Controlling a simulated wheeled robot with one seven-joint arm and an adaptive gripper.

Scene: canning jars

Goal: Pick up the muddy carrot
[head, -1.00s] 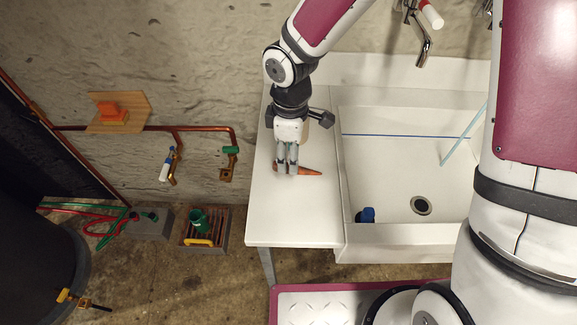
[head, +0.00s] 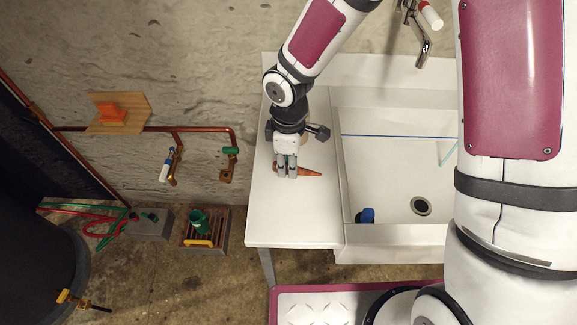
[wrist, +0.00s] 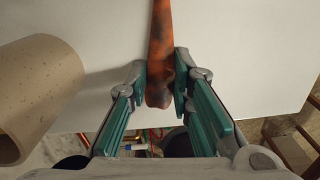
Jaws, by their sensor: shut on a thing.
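The muddy carrot (head: 308,171) is orange with dark smudges and lies on the white counter, its narrow end pointing right in the head view. In the wrist view the carrot (wrist: 160,50) runs from the top edge down to its thick end between the fingers. My gripper (head: 286,176) is at the carrot's thick end, pointing down at the counter. In the wrist view my gripper (wrist: 161,85) has its green-padded fingers closed on both sides of that thick end. Whether the carrot is off the counter I cannot tell.
A tan cardboard-like roll (wrist: 45,90) stands close beside my gripper on the left in the wrist view. The white sink basin (head: 390,185) is right of the counter, with a dark blue object (head: 366,215) in it. The counter's front (head: 290,225) is clear.

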